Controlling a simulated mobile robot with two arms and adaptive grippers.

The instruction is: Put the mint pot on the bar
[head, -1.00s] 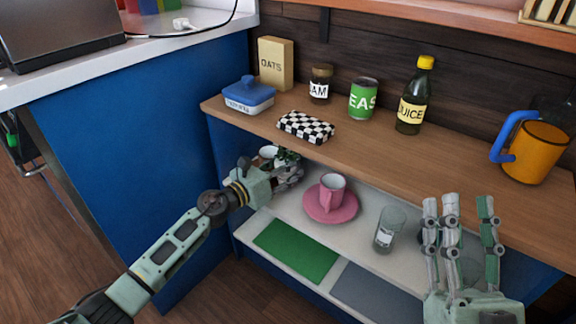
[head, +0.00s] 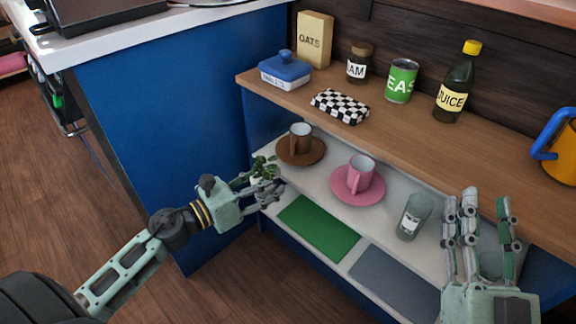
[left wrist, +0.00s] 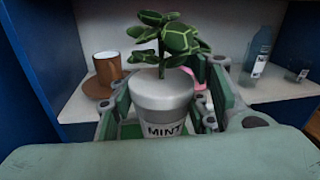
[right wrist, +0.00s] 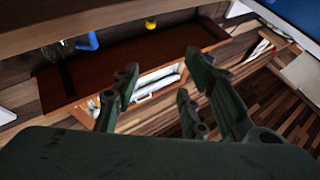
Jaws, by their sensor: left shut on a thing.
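The mint pot (left wrist: 162,92) is a pale grey-white pot labelled MINT with a green leafy plant; it fills the middle of the left wrist view. In the head view its leaves (head: 265,167) show between the fingers. My left gripper (head: 262,192) is shut on the pot and holds it upright, in front of the left end of the white lower shelf. The bar is not clearly identifiable; a wooden counter top (head: 400,135) runs above the shelf. My right gripper (head: 481,207) is open and empty in front of the counter's right part.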

